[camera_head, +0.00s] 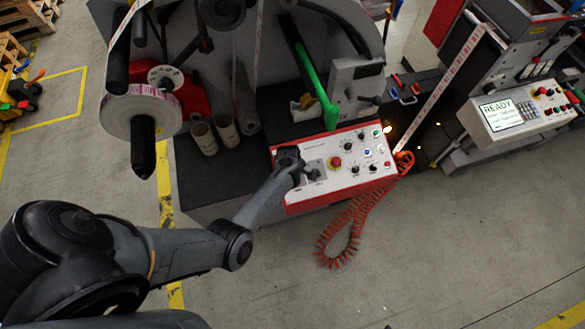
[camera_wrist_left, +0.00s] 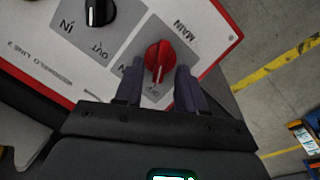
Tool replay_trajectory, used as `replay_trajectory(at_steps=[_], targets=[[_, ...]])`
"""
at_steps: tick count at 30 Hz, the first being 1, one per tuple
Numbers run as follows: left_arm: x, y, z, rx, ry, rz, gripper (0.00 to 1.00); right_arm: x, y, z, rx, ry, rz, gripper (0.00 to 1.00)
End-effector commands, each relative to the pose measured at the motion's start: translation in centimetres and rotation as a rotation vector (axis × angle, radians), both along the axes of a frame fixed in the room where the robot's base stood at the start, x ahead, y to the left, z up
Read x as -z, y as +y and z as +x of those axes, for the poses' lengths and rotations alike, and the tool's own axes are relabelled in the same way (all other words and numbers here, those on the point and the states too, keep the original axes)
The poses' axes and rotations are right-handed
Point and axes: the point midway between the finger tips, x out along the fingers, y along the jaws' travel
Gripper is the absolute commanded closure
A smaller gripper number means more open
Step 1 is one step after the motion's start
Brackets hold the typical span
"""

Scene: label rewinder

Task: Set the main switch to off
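The main switch (camera_wrist_left: 160,56) is a red rotary knob on a grey plate lettered MAIN, which appears upside down in the left wrist view. Its grip bar runs roughly up and down in that picture, one end towards the small lettering near the fingers; the exact setting is hard to read. My left gripper (camera_wrist_left: 159,68) is open, with one dark finger on each side of the knob and small gaps visible. In the head view my left gripper (camera_head: 300,172) is at the left end of the control panel (camera_head: 318,150) and hides the switch. My right gripper is not in view.
A black IN/OUT knob (camera_wrist_left: 99,12) sits beside the main switch. A red emergency button (camera_head: 335,162) and several small knobs are further right on the panel. A coiled orange hose (camera_head: 340,235) hangs at its front. Cardboard cores (camera_head: 204,138) stand to the left.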

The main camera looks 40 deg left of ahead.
Motion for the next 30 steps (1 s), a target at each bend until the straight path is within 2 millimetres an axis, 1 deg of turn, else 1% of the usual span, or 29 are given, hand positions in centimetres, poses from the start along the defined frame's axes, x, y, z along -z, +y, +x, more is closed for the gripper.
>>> replay_trajectory(at_steps=[1,9,15,21,30], targets=[[-0.8,0.0,-0.1,0.0,-0.002,0.001,0.61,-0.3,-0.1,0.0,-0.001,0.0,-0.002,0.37],[-5.3,0.1,-0.7,0.001,-0.003,0.002,0.61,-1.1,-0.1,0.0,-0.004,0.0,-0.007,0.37],[-8.0,0.0,-1.1,0.0,-0.001,0.001,0.61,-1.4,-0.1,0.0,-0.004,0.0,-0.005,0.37],[-9.2,0.0,-1.3,0.0,0.0,-0.001,0.61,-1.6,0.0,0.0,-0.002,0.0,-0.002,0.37],[-9.3,-0.1,-1.3,0.0,0.0,-0.001,0.61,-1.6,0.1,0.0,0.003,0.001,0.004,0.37]])
